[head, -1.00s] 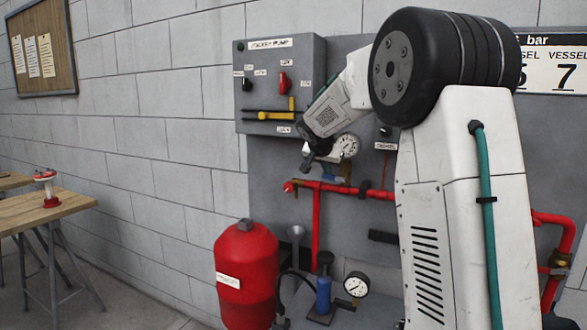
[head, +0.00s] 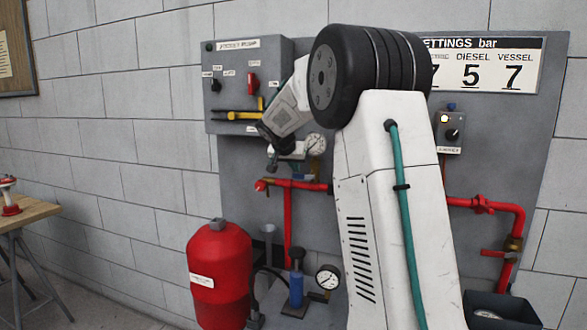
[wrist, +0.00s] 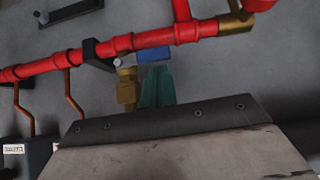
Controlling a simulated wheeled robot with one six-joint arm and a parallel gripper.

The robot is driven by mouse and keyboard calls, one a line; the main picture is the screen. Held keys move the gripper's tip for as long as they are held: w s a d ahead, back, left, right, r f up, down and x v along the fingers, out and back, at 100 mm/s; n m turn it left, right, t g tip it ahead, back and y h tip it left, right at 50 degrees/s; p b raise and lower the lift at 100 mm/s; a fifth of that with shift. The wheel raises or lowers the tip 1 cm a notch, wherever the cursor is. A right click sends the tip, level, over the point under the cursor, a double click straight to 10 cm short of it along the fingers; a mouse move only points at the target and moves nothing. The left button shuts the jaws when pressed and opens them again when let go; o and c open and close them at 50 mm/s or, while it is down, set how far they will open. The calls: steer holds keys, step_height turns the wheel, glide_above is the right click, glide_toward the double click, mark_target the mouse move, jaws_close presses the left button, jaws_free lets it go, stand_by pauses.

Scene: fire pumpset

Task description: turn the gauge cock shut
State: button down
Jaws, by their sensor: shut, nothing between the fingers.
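The gauge cock shows in the wrist view as a brass body (wrist: 127,90) with a blue lever (wrist: 153,54), just below the red pipe. My gripper (wrist: 157,86) has teal fingertips shut together, with nothing between them. In the wrist view the tips are right of the brass body and just below the blue lever; I cannot tell whether they touch it. In the head view my gripper (head: 272,160) is in front of the panel, left of a round white gauge (head: 316,144).
Red pipework (head: 288,225) runs below my gripper. A jockey pump box (head: 240,90) with a yellow-handled lever is above left. A red tank (head: 219,270) and a blue hand pump (head: 296,285) stand below. A wooden table (head: 30,213) is at far left.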

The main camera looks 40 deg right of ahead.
steer(key=d+r+v, duration=0.1)
steer(key=v, duration=1.1)
steer(key=shift+w+d+r, duration=0.2)
steer(key=shift+w+r, duration=0.05)
steer(key=shift+r, duration=0.35)
steer(key=s+a+f+n+g+y, duration=0.25)
steer(key=s+a+f, duration=0.2)
steer(key=f, duration=0.25)
steer(key=s+a+f+n+y, duration=0.1)
steer(key=s+a+f+n, duration=0.2)
steer(key=s+a, duration=0.5)
steer(key=s+a+f+n+y, duration=0.2)
steer(key=s+a+f, duration=0.3)
steer(key=s+a, duration=0.4)
steer(key=s+a+f+n+y, duration=0.2)
steer(key=s+a, duration=0.6)
steer(key=s, duration=0.8)
step_height(320, 180, down, 2)
steer(key=shift+s+a+f+n, duration=0.1)
steer(key=shift+s+a+n, duration=0.25)
steer(key=shift+n, duration=0.9)
steer(key=shift+w+y, duration=0.2)
steer(key=shift+y, duration=0.05)
